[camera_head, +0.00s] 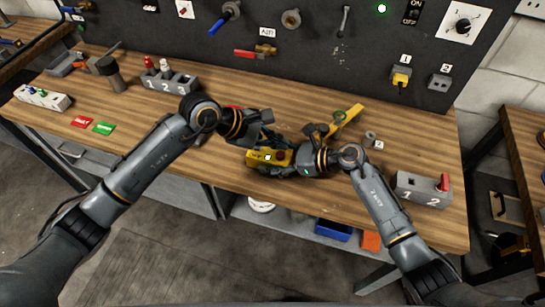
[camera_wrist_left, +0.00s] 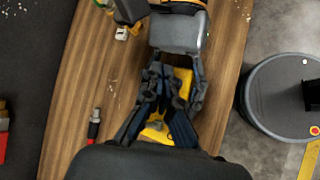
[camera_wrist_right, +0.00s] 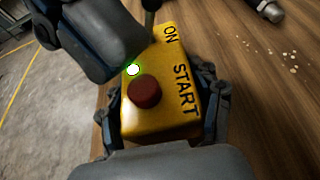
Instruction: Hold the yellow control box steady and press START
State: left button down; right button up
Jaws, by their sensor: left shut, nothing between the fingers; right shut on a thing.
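The yellow control box (camera_head: 257,160) lies on the bench near its front edge. In the right wrist view, the box (camera_wrist_right: 160,120) shows a dark red round button, the words ON and START, and a lamp (camera_wrist_right: 133,70) glowing white with a green rim. My right gripper (camera_head: 288,163) is shut on the box, with a finger on each side. My left gripper (camera_head: 272,140) is shut and empty, just above the box. Its fingertips (camera_wrist_right: 120,68) cover the box's upper left corner near the lamp; I cannot tell whether they touch. In the left wrist view, its fingers partly hide the box (camera_wrist_left: 183,80).
A yellow lever (camera_head: 346,122) lies behind my right gripper. The front left of the bench is mostly clear.

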aim_at(277, 154)
pick_arm(q)
jog(key=shift+r, duration=2.5)
pick_arm(e)
jog(key=shift+s+f, duration=0.25)
jog(key=shift+f, duration=0.2)
jog(key=o, duration=1.6)
pick_arm(q)
jog(key=shift+w+a, duration=0.1)
pick_arm(e)
jog(key=shift+o, duration=0.8)
jog(key=shift+w+a+r, duration=0.1)
jog(key=shift+w+r, duration=0.1)
jog(key=shift+w, duration=0.05)
jog(key=shift+r, duration=0.1)
